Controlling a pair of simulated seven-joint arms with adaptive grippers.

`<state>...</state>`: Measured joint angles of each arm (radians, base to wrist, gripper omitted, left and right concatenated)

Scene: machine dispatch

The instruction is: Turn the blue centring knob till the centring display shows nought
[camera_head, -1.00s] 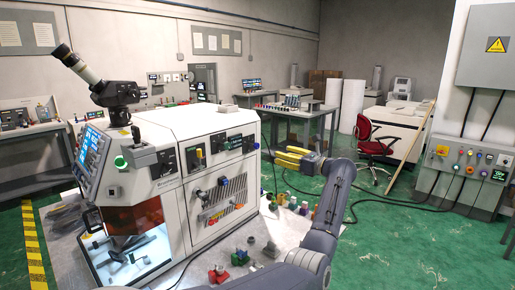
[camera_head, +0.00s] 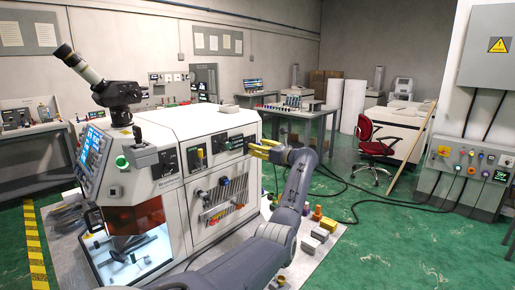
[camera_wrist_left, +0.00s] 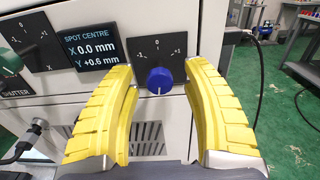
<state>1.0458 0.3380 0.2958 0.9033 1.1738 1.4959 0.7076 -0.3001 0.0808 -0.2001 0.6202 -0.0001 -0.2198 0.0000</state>
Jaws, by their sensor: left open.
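The blue knob (camera_wrist_left: 159,81) sits on a dark dial plate (camera_wrist_left: 158,50) marked -1, 0 and +1, on the machine's panel. The display (camera_wrist_left: 90,48) beside it reads SPOT CENTRE, X 0.0 mm and Y +0.6 mm. The yellow fingers of my left gripper (camera_wrist_left: 160,95) are open, one on each side of the blue knob, with gaps between them and it. In the head view my left gripper (camera_head: 262,150) is at the right end of the machine's front. I cannot make out the blue knob there. My right gripper is not in view.
A green knob (camera_wrist_left: 9,62) is left of the display, on a dial marked X. A vent grille (camera_wrist_left: 147,137) is below the blue knob. Several small blocks lie on the floor mat beside my arm. A red chair (camera_head: 371,150) stands farther right.

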